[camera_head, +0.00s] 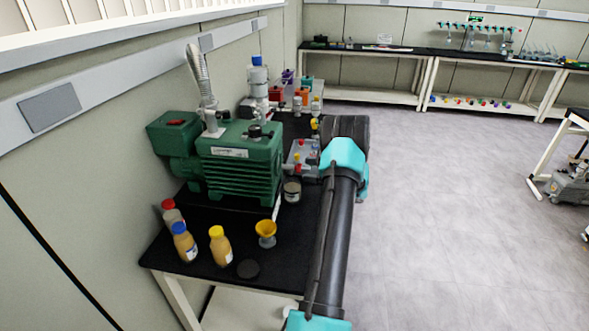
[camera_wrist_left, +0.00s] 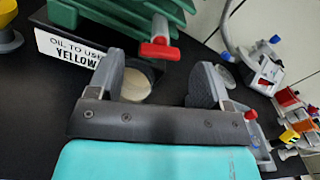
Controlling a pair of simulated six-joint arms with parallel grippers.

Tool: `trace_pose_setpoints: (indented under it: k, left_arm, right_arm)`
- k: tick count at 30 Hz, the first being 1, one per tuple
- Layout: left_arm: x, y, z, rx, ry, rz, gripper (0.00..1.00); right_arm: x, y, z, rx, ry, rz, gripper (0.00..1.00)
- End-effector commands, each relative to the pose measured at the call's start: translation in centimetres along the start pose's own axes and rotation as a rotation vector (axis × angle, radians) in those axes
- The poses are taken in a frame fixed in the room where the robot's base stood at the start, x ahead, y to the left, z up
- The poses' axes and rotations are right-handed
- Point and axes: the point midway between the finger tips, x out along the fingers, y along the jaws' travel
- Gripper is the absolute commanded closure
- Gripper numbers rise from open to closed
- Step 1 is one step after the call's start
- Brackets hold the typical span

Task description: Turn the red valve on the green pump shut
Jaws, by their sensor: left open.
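The green pump (camera_head: 240,165) stands on a black-topped bench, and its ribbed edge (camera_wrist_left: 120,14) fills the top of the left wrist view. The red valve (camera_wrist_left: 160,50) sits at the end of a short grey pipe on the pump. Its handle lies crosswise to the pipe in that view. My left gripper (camera_wrist_left: 158,68) is open, its two grey fingers apart. The valve shows between and just beyond the fingertips; I see no contact. In the head view my left arm hides part of the area right of the pump. My right gripper is not in view.
A label reading "OIL TO USE YELLOW" (camera_wrist_left: 66,52) and a round jar (camera_wrist_left: 136,86) lie close to the left finger. Bottles (camera_head: 220,246) and a yellow funnel (camera_head: 266,230) stand at the bench front. Small apparatus (camera_wrist_left: 265,70) stands on the right.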

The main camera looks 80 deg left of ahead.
Motion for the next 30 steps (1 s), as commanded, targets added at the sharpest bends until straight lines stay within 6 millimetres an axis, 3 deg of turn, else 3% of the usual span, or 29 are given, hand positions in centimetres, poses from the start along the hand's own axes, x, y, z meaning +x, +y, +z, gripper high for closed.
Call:
trace_pose_setpoints:
  k: [3,9,22,30]
  left_arm:
    - [2.2,0.0,0.1,-0.001,-0.002,0.003,0.28]
    - [4.8,0.0,0.0,-0.001,-0.001,0.002,0.28]
    - [5.8,0.0,0.0,-0.001,0.000,0.001,0.28]
    - [5.8,0.0,0.0,-0.001,0.000,0.001,0.53]
  right_arm:
    - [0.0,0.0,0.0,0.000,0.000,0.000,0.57]
    - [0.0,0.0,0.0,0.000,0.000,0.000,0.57]
    - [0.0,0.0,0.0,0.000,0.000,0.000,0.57]
    - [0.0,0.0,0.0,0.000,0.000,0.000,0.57]
